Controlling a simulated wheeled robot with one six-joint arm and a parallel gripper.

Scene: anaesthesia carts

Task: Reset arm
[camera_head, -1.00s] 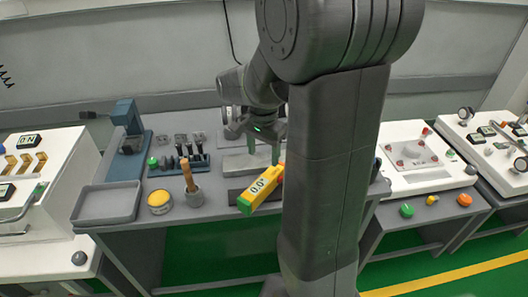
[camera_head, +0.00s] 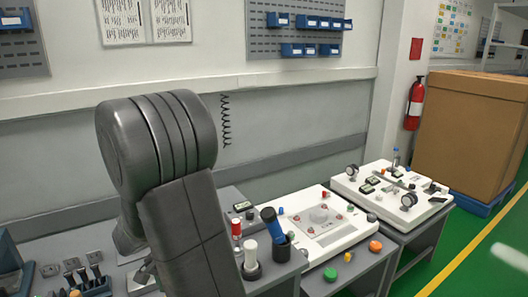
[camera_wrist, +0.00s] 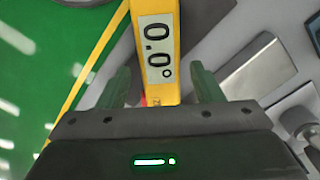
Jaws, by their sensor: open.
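My gripper (camera_wrist: 161,88) shows in the wrist view with its two green fingers apart. A yellow level-like device (camera_wrist: 156,50) with a "0.0°" display lies beyond and between the fingers, with gaps visible on both sides. Its near end is hidden behind the gripper body. In the head view my arm (camera_head: 180,200) stands folded at left of centre, and my gripper and the yellow device are not visible there.
A white panel cart (camera_head: 325,225) and another white cart (camera_head: 390,195) stand to the right. A cup with a blue-handled tool (camera_head: 271,225) and a red-capped bottle (camera_head: 237,235) are close to my arm. A large brown box (camera_head: 475,130) stands far right on green floor.

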